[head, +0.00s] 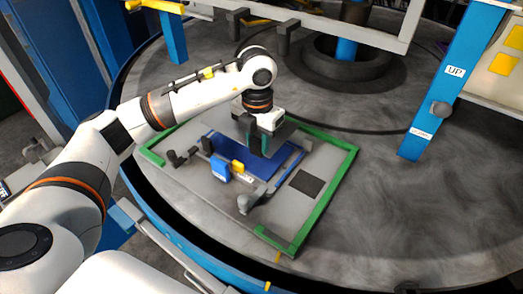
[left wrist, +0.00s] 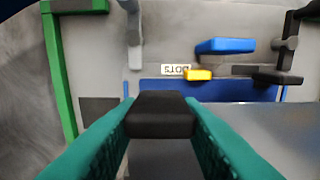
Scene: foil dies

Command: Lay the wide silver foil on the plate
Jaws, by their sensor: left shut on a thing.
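My left gripper (head: 262,146) is over the far part of the green-edged fixture. In the left wrist view its teal fingers (left wrist: 160,135) are shut on a black block (left wrist: 160,112). A smooth grey sheet, which looks like the wide silver foil (left wrist: 265,128), spreads below and beside the block. It also shows in the head view (head: 285,131), partly hidden by the gripper. The blue plate (head: 262,166) lies on the fixture, and its near strip shows in the left wrist view (left wrist: 215,91). The sheet overlaps the plate's far part; I cannot tell whether they touch.
A blue block (head: 220,170), a yellow block (head: 238,167) and dark clamps (head: 249,201) stand along the plate's near and left sides. Green rails (head: 320,205) edge the fixture. A blue post (head: 445,90) stands to the right. The grey round table right of the fixture is clear.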

